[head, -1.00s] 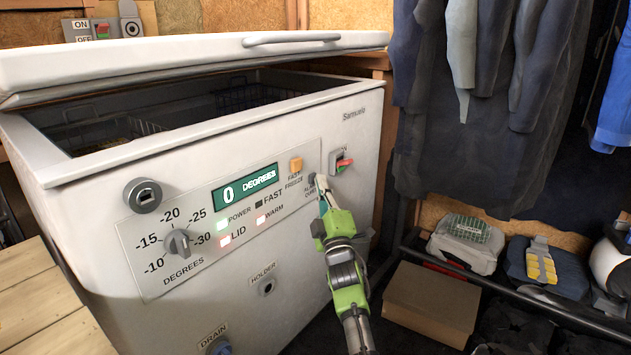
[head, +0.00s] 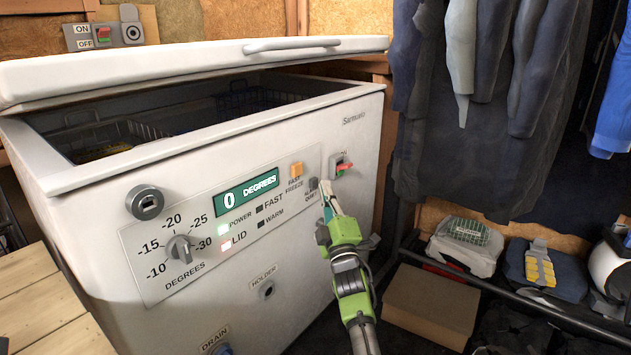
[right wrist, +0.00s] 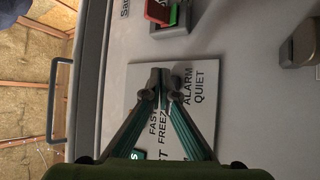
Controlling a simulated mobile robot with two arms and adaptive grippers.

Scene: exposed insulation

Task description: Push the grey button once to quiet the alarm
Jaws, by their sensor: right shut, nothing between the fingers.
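The grey button (head: 313,184) sits at the right end of the freezer's control panel (head: 150,270), above the label ALARM QUIET and right of the orange FAST FREEZE button (head: 296,169). My right gripper (head: 327,188) is shut and empty, its tips just right of the grey button in the head view. I cannot tell the exact gap to the panel. In the right wrist view, the shut fingertips (right wrist: 162,84) lie over the panel beside the ALARM QUIET label (right wrist: 194,82), and the grey button cannot be made out clearly. My left gripper is not in view.
The chest freezer's lid (head: 180,68) is partly raised. A red-and-green switch (head: 342,166) sits above right of my fingertips. A temperature knob (head: 180,247) is at the panel's left. A cardboard box (head: 430,305) and hanging dark clothes (head: 490,120) are to the right.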

